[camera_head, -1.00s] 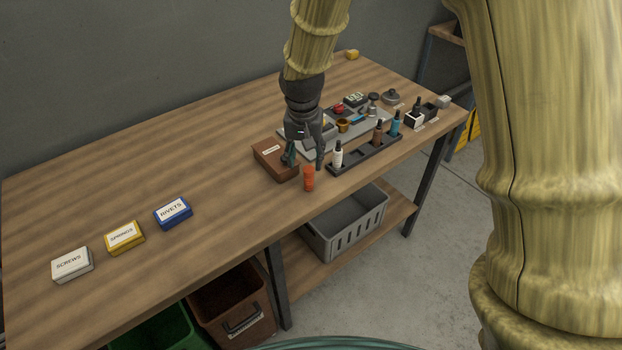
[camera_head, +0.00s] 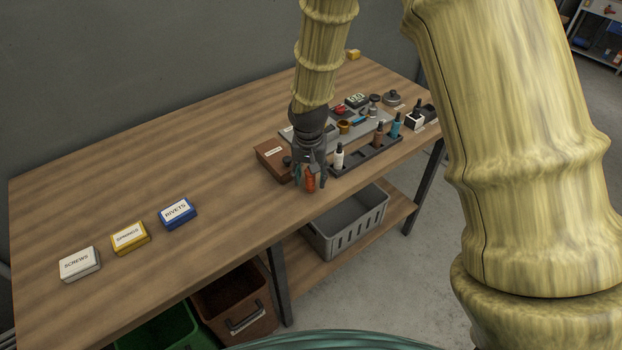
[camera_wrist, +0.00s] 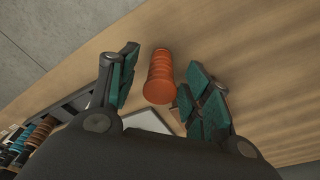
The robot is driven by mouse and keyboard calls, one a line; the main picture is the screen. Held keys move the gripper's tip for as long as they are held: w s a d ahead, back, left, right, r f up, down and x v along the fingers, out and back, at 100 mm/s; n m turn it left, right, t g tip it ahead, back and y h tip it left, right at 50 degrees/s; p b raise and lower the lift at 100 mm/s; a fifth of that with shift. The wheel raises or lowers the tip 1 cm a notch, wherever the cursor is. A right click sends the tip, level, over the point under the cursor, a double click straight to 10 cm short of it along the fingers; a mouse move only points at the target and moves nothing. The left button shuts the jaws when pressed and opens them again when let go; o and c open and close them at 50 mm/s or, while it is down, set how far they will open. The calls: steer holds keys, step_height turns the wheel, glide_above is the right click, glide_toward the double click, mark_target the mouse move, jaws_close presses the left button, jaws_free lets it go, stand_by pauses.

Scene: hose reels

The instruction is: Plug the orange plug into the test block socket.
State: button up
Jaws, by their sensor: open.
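The orange plug (camera_head: 310,184) stands on the workbench near its front edge. In the wrist view the ribbed orange plug (camera_wrist: 160,76) lies between the two teal-padded fingers, with a visible gap to the left finger; contact on the right is unclear. My gripper (camera_head: 311,186) is open, pointing down around the plug and partly hiding it. My gripper also shows in the wrist view (camera_wrist: 161,80). A brown block (camera_head: 270,157) with a small white label sits just left of and behind my gripper. Its label is too small to read, and no socket is clearly visible.
A dark rack (camera_head: 363,157) with several bottles stands close to the right of my gripper. A grey tray (camera_head: 297,135) with small parts lies behind. White, yellow and blue (camera_head: 178,213) labelled boxes sit at left. The bench between them and the brown block is clear.

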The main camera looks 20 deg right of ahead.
steer(key=shift+c, duration=0.2)
steer(key=c, duration=1)
jaws_close()
steer(key=shift+r, duration=0.1)
